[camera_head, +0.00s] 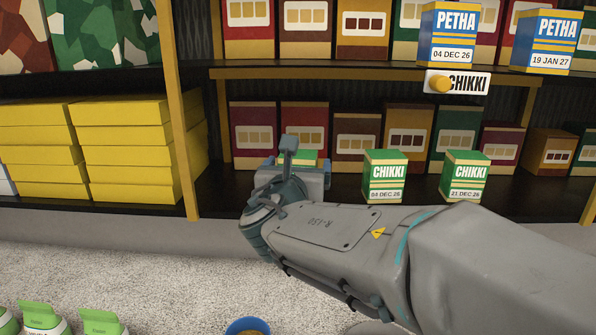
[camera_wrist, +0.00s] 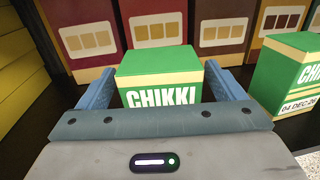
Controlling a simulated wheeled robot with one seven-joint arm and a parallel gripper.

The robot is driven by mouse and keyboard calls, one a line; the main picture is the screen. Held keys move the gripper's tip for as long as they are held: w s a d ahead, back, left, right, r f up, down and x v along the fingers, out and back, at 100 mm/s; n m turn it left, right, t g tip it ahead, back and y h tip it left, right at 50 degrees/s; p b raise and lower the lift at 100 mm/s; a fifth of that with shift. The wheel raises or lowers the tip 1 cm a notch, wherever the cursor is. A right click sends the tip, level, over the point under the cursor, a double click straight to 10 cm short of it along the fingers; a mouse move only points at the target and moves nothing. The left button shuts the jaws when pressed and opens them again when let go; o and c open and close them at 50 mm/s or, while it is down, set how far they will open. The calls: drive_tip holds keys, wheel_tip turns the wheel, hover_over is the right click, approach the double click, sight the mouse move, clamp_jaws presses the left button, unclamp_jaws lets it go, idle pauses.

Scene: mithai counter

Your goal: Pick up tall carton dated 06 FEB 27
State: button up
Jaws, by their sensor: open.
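My gripper (camera_head: 292,165) is open at the lower shelf. In the wrist view its blue fingers (camera_wrist: 158,84) stand on either side of a green and cream CHIKKI carton (camera_wrist: 162,66), which is upright; whether they touch it cannot be told. Only the top of this carton (camera_head: 308,158) shows in the head view, behind the gripper. Its date is hidden in both views. Two similar cartons stand to the right, one dated 04 DEC 26 (camera_head: 384,178) and one dated 21 DEC 26 (camera_head: 464,177). No date 06 FEB 27 is readable.
Blue PETHA cartons dated 04 DEC 26 (camera_head: 448,37) and 19 JAN 27 (camera_head: 546,43) stand on the upper shelf. Several boxes (camera_head: 355,137) line the back of the lower shelf. A wooden post (camera_head: 178,110) and yellow boxes (camera_head: 128,150) are at left.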

drive_tip(key=shift+w+d, duration=0.1)
drive_tip(key=shift+w, duration=0.3)
drive_tip(key=shift+c, duration=0.3)
drive_tip(key=c, duration=1.2)
